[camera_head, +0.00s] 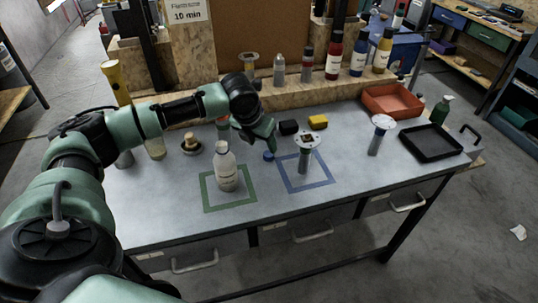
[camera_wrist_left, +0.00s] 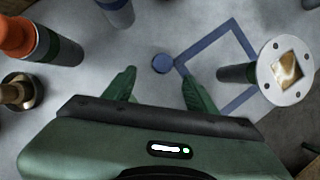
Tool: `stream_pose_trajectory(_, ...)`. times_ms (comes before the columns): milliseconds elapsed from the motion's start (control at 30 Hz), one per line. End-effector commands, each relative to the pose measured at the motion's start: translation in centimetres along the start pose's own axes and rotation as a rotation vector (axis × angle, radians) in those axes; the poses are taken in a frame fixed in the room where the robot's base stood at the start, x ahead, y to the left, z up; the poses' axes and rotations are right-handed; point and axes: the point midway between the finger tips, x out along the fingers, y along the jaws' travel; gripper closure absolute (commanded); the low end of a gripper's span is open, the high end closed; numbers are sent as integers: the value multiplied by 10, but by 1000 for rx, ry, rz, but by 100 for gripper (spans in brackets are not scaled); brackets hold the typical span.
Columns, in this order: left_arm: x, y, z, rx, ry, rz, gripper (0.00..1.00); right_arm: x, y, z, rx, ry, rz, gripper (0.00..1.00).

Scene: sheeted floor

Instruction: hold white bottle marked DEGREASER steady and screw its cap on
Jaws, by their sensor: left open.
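The white bottle (camera_head: 226,170) stands upright inside the green square outline on the table. Its label is too small to read, and its narrow neck shows no cap on it. A small round blue cap (camera_head: 268,156) lies on the table between the green and blue outlines. It also shows in the left wrist view (camera_wrist_left: 162,63), just beyond and between my fingertips. My left gripper (camera_head: 268,145) is open and empty, pointing down close above the cap. In the left wrist view its two green fingers (camera_wrist_left: 159,80) are spread apart. My right gripper is not in view.
A round-topped post (camera_head: 307,141) stands by the blue outline (camera_head: 308,185). Another stands to the right (camera_head: 381,123). Black and yellow blocks lie behind. An orange bin (camera_head: 392,101) and black tray (camera_head: 432,143) are at right. The table's front is clear.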

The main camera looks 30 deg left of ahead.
Motion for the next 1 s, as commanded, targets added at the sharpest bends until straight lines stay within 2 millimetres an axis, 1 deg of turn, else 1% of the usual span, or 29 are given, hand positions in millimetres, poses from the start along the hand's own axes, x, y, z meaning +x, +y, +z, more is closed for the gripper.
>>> stream_pose_trajectory(33,6,0,0,-1,3,1,43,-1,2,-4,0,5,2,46)
stream_pose_trajectory(133,15,0,0,1,0,1,43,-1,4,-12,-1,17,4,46)
stream_pose_trajectory(300,16,0,0,1,0,2,43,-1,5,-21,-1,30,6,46)
stream_pose_trajectory(467,20,-1,1,0,2,1,43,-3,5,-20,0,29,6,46)
stream_pose_trajectory(633,45,-6,4,-1,3,1,43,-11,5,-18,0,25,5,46)
stream_pose_trajectory(700,56,-5,4,-2,3,2,43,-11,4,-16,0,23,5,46)
stream_pose_trajectory(800,65,-5,4,0,2,1,43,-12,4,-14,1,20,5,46)
stream_pose_trajectory(1000,68,-4,4,1,0,2,43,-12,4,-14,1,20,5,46)
